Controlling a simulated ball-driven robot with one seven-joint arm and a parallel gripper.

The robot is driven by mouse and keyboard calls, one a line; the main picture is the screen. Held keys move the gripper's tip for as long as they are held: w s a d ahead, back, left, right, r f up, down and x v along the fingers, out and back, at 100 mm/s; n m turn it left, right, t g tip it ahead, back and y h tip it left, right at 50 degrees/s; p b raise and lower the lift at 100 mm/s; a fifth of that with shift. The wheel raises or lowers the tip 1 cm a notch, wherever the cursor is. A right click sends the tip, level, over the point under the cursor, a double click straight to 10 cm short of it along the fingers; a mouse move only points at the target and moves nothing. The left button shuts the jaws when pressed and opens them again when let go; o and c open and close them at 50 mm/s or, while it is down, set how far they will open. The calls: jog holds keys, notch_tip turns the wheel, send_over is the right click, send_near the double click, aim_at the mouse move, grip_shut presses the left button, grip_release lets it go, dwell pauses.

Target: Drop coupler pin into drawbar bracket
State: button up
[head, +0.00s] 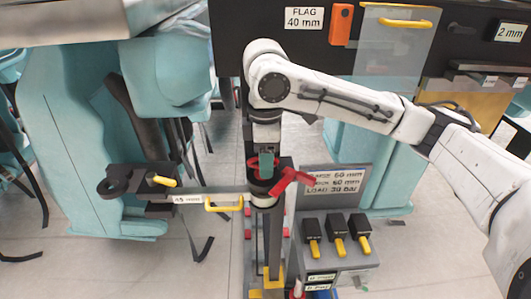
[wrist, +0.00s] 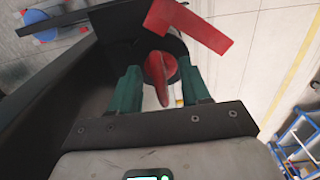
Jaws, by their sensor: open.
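My gripper (head: 264,160) points down over a dark upright post, its teal fingers open. In the wrist view the fingers (wrist: 160,88) stand on either side of a red rounded piece (wrist: 158,68), apparently the coupler pin's head; its lower part is hidden. Red also shows around the fingers in the head view. The drawbar, a grey bar (head: 225,189), runs from a black end piece with a round eye (head: 114,186) at left to the dark bracket (head: 263,200) below my gripper. I cannot tell how deep the pin sits in it.
A red angled lever (head: 292,179) sticks out right of the bracket and also shows in the wrist view (wrist: 190,25). A grey box with yellow-tipped levers (head: 338,246) stands at lower right. Teal seats (head: 75,140) fill the left. A clear panel (head: 398,45) hangs behind.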

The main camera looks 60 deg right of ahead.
jog(key=shift+c, duration=0.5)
grip_shut()
jog(key=shift+r+p, duration=3.7)
jog(key=shift+r, duration=0.3)
jog(key=shift+r+p, duration=0.55)
jog(key=shift+r, duration=1.8)
